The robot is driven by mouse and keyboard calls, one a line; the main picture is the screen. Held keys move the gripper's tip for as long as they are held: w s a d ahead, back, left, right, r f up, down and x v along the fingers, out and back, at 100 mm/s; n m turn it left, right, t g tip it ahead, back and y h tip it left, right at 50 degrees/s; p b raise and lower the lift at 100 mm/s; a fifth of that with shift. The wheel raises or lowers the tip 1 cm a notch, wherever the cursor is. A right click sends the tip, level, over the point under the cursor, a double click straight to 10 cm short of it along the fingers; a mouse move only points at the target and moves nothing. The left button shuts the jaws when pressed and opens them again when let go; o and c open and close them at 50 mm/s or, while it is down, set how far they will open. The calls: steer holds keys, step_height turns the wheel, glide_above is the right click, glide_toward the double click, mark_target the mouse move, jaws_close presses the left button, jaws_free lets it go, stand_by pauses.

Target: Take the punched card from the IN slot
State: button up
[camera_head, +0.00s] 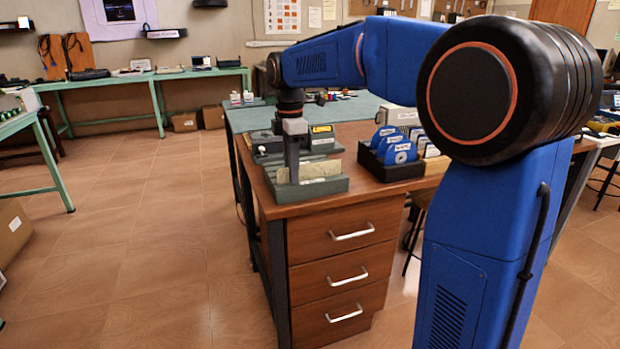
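A beige punched card (318,170) stands on edge in a grey-green slotted holder (325,190) at the near left corner of the wooden desk. I take this holder to be the IN slot, but no label on it is readable. My gripper (292,178) points straight down at the left part of the card, and its fingers overlap the card in the picture. The fingers show as one narrow column, so I cannot tell whether they are open or closed on the card. Holes in the card are too small to make out.
Behind the holder sits a grey-green machine (270,143) with a yellow label. To the right, a black box (400,172) holds several blue discs. The desk (340,212) has drawers below. Open tiled floor lies to the left.

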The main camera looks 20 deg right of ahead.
stand_by(0.3)
jaws_close()
